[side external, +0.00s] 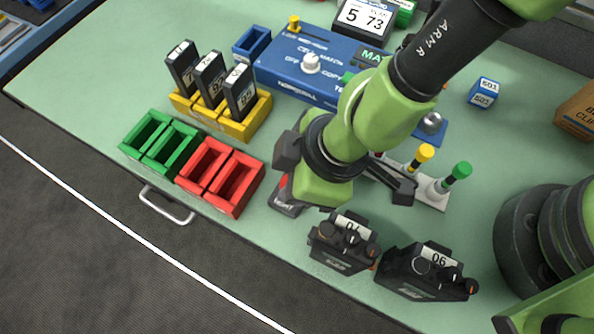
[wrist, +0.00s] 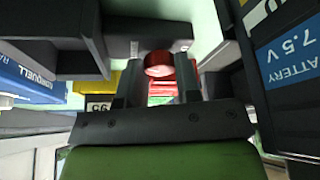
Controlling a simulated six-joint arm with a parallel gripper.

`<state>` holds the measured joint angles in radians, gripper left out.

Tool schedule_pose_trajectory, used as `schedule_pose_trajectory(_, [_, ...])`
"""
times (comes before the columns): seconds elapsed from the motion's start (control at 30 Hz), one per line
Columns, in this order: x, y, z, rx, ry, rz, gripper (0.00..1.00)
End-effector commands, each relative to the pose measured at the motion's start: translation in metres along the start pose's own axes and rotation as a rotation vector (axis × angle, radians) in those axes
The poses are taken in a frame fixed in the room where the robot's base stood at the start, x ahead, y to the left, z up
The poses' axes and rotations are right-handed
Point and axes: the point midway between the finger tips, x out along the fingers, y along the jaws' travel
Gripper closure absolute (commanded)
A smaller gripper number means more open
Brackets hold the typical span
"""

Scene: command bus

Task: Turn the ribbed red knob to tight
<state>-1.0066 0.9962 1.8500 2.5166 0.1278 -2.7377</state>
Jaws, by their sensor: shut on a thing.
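The red knob (wrist: 158,60) shows in the wrist view as a small red round shape between my two dark fingers. My gripper (wrist: 159,88) is shut on it. In the side view only a sliver of red (side external: 283,182) shows below my gripper, above a small dark base (side external: 286,208). Pale lettering on the base's front is partly covered and too small to read surely. My wrist and hand hide most of the knob, so its ribs and turn angle cannot be told.
Red bins (side external: 238,186) and green bins (side external: 150,143) stand left of my gripper. Black boxes marked 07 (side external: 342,247) and 06 (side external: 425,276) stand in front. A blue panel (side external: 300,75) lies behind; a yellow-and-green-knobbed strip (side external: 434,201) is at right.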

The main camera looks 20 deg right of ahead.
Motion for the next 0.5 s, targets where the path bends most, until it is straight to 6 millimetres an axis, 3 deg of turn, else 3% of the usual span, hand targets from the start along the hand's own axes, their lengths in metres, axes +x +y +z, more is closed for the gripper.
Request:
schedule_pose_trajectory(0.33, [-0.0002, 0.0009, -0.0012, 0.008, 0.004, 0.003, 0.93])
schedule_pose_trajectory(0.37, [-0.0002, 0.0010, -0.0012, 0.008, 0.004, 0.003, 0.62])
schedule_pose_trajectory(0.43, [-0.0002, 0.0009, -0.0010, 0.008, 0.003, 0.003, 0.46])
schedule_pose_trajectory(0.5, [-0.0002, 0.0008, -0.0007, 0.007, 0.002, 0.002, 0.44])
